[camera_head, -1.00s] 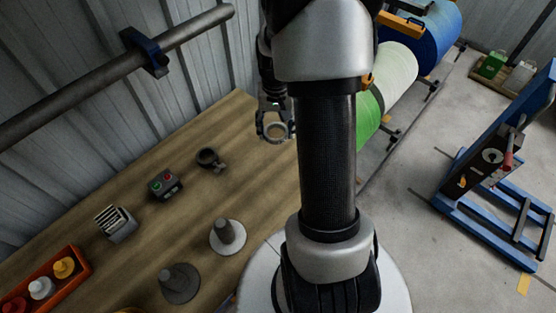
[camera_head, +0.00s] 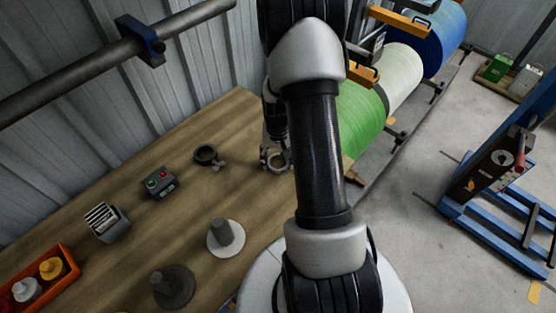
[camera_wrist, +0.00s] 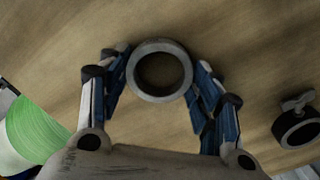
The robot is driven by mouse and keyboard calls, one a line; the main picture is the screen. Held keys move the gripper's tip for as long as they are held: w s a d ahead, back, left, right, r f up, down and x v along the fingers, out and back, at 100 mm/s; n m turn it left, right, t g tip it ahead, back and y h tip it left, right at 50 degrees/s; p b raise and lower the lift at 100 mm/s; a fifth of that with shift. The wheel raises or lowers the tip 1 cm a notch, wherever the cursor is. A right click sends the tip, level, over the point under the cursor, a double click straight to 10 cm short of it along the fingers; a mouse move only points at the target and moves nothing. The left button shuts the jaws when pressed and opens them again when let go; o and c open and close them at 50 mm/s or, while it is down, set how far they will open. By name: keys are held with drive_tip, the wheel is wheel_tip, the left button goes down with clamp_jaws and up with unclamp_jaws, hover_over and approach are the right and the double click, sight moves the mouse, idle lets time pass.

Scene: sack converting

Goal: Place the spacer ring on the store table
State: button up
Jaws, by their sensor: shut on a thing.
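The spacer ring (camera_wrist: 158,97) is a plain grey metal ring. In the wrist view it sits between the two fingers of my gripper (camera_wrist: 162,68), which is shut on its outside. The head view shows my gripper (camera_head: 276,158) and the ring over the back right part of the wooden table (camera_head: 225,125), near its right edge. The ring appears to lie flat over the bare wood. Whether it touches the table or hangs just above it, I cannot tell. My arm hides part of the table's right edge.
A dark clamp collar (camera_head: 207,154) with a wing screw lies left of my gripper. Further left are a button box (camera_head: 160,184), a slotted block (camera_head: 106,222), two spindles on round bases (camera_head: 226,236) and an orange tray (camera_head: 66,262). Green, white and blue rolls (camera_head: 362,122) stand right.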

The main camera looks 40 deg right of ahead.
drive_tip(key=shift+r, duration=0.1)
drive_tip(key=shift+f, duration=0.25)
drive_tip(key=o, duration=1.3)
drive_tip(key=shift+r, duration=0.1)
drive_tip(key=shift+c, duration=0.2)
drive_tip(key=shift+r, duration=0.1)
